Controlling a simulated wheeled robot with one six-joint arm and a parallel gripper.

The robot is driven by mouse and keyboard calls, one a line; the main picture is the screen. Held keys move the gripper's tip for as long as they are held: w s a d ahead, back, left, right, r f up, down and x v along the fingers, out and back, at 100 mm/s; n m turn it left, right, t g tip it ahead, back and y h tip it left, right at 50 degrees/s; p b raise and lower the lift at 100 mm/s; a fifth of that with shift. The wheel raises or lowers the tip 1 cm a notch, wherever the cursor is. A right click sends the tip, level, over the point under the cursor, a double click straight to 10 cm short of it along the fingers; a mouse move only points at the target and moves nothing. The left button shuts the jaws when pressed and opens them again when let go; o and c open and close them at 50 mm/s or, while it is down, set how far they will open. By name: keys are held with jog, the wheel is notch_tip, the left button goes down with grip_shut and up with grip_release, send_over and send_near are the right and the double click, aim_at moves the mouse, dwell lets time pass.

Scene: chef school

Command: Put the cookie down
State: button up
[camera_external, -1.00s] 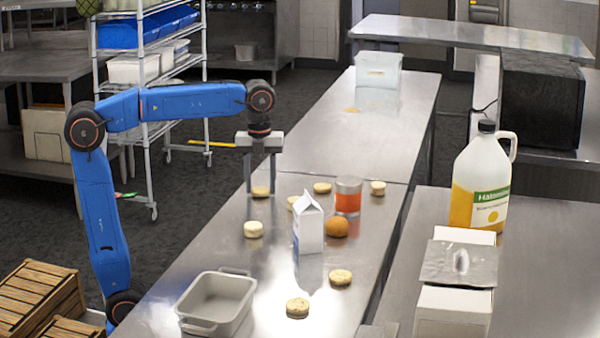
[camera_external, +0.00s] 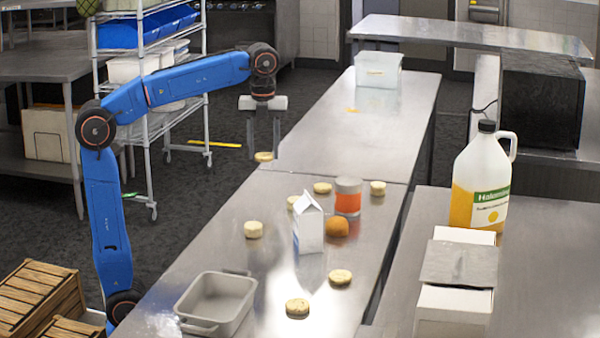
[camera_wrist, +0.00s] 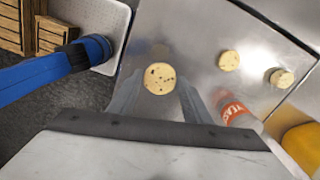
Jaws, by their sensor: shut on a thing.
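My gripper (camera_external: 263,154) is shut on a round, pale cookie (camera_external: 263,157) and holds it above the steel counter (camera_external: 225,215), near the counter's left edge. In the wrist view the held cookie (camera_wrist: 159,78) shows dark specks and sits between the fingertips. Other cookies lie on the counter: one at the left (camera_external: 253,229), two at the front (camera_external: 297,308) (camera_external: 340,277), and others farther back (camera_external: 322,187) (camera_external: 377,188). One more cookie (camera_external: 292,202) is partly hidden behind the milk carton.
A white milk carton (camera_external: 309,230), a can with an orange band (camera_external: 348,198) and an orange-brown round item (camera_external: 337,228) stand mid-counter. A grey tray (camera_external: 216,303) is at the front. A clear bin (camera_external: 378,70) stands at the far end. The counter between is mostly clear.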

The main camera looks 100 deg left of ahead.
jog(key=w+a+r+n, duration=0.2)
jog(key=w+a, duration=0.4)
jog(key=a, duration=0.4)
jog(key=n, duration=0.4)
send_over(328, 150)
notch_tip(328, 150, down, 4)
jog(key=shift+d+f, duration=0.15)
jog(key=shift+f, duration=3.95)
jog(key=shift+f, duration=0.1)
jog(key=o, duration=1)
jog(key=shift+o, duration=0.2)
notch_tip(328, 150, up, 8)
jog(key=shift+f, duration=0.15)
